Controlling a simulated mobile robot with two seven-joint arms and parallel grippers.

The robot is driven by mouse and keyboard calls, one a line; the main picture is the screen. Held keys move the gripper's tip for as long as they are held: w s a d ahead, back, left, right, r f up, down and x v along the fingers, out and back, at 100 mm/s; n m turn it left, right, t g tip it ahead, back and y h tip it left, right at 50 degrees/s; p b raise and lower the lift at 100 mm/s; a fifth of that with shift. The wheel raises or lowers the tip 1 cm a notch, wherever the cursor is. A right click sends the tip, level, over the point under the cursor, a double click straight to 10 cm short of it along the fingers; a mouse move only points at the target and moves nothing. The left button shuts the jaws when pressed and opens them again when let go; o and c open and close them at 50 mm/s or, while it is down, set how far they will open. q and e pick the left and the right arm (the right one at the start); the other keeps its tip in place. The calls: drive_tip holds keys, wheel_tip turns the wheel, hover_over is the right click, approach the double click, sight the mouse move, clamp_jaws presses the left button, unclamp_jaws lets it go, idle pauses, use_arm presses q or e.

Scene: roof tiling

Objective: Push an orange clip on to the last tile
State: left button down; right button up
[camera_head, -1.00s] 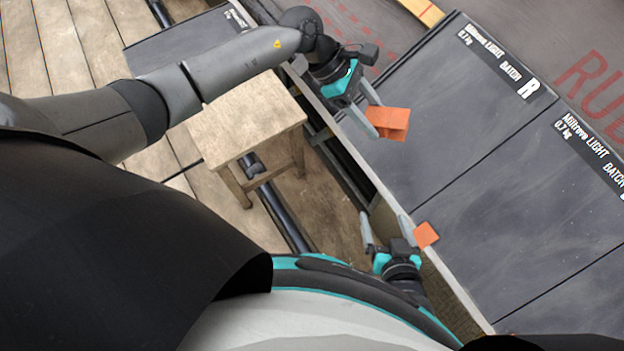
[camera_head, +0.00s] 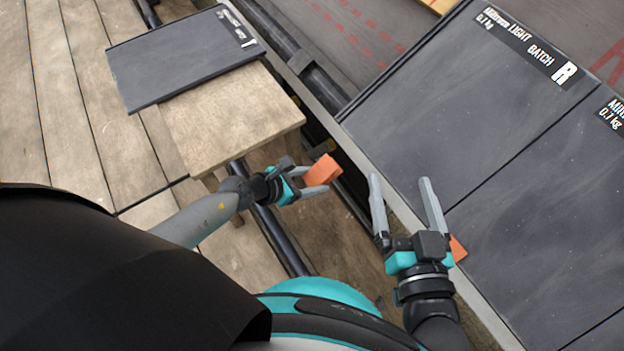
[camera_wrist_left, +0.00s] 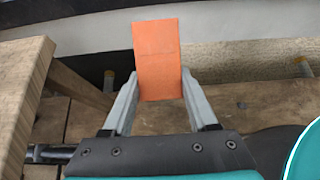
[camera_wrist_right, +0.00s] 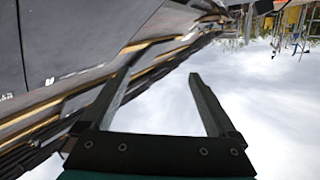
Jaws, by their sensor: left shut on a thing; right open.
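My left gripper (camera_head: 318,177) is shut on an orange clip (camera_head: 324,170). It holds the clip beside the wooden stool, apart from the roof's tiles. The clip also shows in the left wrist view (camera_wrist_left: 157,60), standing up between the fingers. My right gripper (camera_head: 403,185) is open, with its fingers over the eave edge near a dark tile marked R (camera_head: 440,115); nothing shows between them. A second orange clip (camera_head: 458,249) sits at the eave edge of the tiles, partly hidden behind my right gripper. Another dark tile (camera_head: 545,200) lies to the right of tile R.
A wooden stool (camera_head: 240,125) carries a loose dark tile (camera_head: 180,65) at the upper left. A gap with dark rails lies between the stool and the roof edge. Bare underlay (camera_head: 330,35) with red print lies beyond tile R. Plank decking (camera_head: 70,110) is at left.

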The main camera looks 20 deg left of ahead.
sight(325, 167)
use_arm(q)
drive_tip(key=shift+w+d+r+p, duration=0.35)
drive_tip(key=shift+w+d+r, duration=0.05)
drive_tip(key=shift+w+r, duration=0.1)
drive_tip(key=shift+w+d+r+p, duration=0.35)
drive_tip(key=shift+w+d+r, duration=0.05)
drive_tip(key=shift+w, duration=0.1)
drive_tip(key=shift+w+d+r+p, duration=0.3)
drive_tip(key=shift+w+d+p, duration=0.15)
drive_tip(key=shift+w, duration=0.1)
use_arm(e)
drive_tip(key=shift+w+d+f+n+g+h, duration=0.15)
drive_tip(key=shift+d+f+g+h, duration=0.45)
drive_tip(key=shift+d+g, duration=0.35)
drive_tip(key=shift+w+d+f+n+g+h, duration=0.15)
drive_tip(key=shift+d+f+g+h, duration=0.5)
drive_tip(key=shift+g, duration=0.5)
drive_tip(key=shift+s+d, duration=0.1)
drive_tip(key=shift+r, duration=0.15)
use_arm(q)
drive_tip(key=shift+g+p, duration=0.3)
drive_tip(key=shift+p, duration=0.45)
use_arm(e)
drive_tip(key=shift+r, duration=0.65)
drive_tip(key=shift+r, duration=0.1)
